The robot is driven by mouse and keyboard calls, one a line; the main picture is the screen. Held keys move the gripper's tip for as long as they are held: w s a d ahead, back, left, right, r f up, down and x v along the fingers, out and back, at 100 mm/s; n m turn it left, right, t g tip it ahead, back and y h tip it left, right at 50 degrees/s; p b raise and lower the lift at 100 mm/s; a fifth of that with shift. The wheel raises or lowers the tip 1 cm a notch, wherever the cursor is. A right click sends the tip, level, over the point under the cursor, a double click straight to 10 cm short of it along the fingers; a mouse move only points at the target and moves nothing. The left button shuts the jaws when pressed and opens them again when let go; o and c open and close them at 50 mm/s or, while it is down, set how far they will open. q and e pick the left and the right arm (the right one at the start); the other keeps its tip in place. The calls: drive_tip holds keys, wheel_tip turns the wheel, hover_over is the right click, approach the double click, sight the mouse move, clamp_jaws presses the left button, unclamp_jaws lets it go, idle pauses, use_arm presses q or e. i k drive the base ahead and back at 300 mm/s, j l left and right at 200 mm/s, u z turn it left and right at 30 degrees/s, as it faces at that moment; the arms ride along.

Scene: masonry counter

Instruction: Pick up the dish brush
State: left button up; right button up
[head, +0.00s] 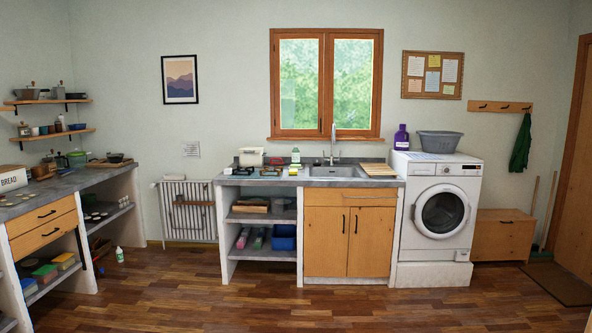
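I cannot make out the dish brush for certain; the small items on the masonry counter (233,180) are too small to tell apart. The counter stands under the window across the room. A metal sink (335,172) with a tall tap (333,140) is set into it. Left of the sink are a cream box (251,156), a bottle with a green label (296,156) and several small coloured items (271,171). Neither of my grippers is in view.
A washing machine (441,210) stands right of the counter, with a grey basin (438,142) and purple bottle (401,138) on top. Another counter with shelves (45,190) runs along the left. A small bottle (119,254) stands on the floor there. The wooden floor (300,310) ahead is clear.

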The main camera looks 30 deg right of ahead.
sight(272, 164)
drive_tip(key=i+l+z, duration=0.3)
drive_tip(key=i, duration=0.35)
drive_tip(key=i+l+z, duration=0.3)
drive_tip(key=i, duration=0.4)
drive_tip(key=i+z, duration=0.3)
drive_tip(key=i, duration=0.4)
drive_tip(key=i+l, duration=0.1)
drive_tip(key=i, duration=1.35)
drive_tip(key=i+u, duration=0.25)
drive_tip(key=i, duration=0.2)
drive_tip(key=i+l+u, duration=0.55)
drive_tip(key=i, duration=0.3)
drive_tip(key=j, duration=0.1)
